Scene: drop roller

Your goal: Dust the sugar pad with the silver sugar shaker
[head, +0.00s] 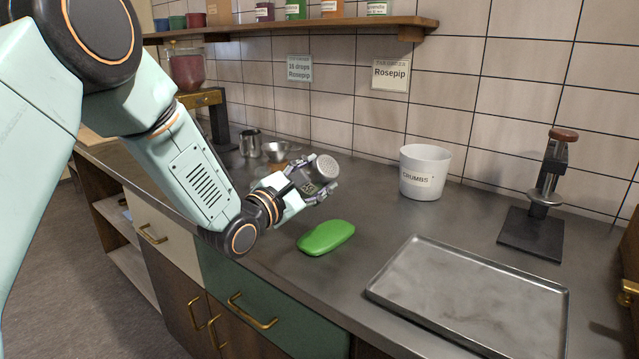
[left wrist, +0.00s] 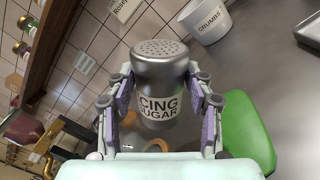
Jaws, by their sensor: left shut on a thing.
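The silver sugar shaker (head: 325,167) has a perforated lid. In the left wrist view the shaker (left wrist: 160,80) shows a label reading "ICING SUGAR", partly cut off. My left gripper (head: 308,188) is shut around its sides and holds it above the counter. The lid faces up and toward the head camera. The smooth green slab (head: 326,237), which looks like the sugar pad, lies flat on the counter just below and in front of the gripper. In the left wrist view the green slab (left wrist: 247,130) is at the right, apart from the shaker. My right gripper is not in view.
A white crumbs tub (head: 424,172) stands behind right. A metal tray (head: 475,290) lies at the front right, a dark press stand (head: 532,233) behind it. A steel jug (head: 250,142) and small bowl (head: 275,151) stand behind the gripper. Counter around the slab is clear.

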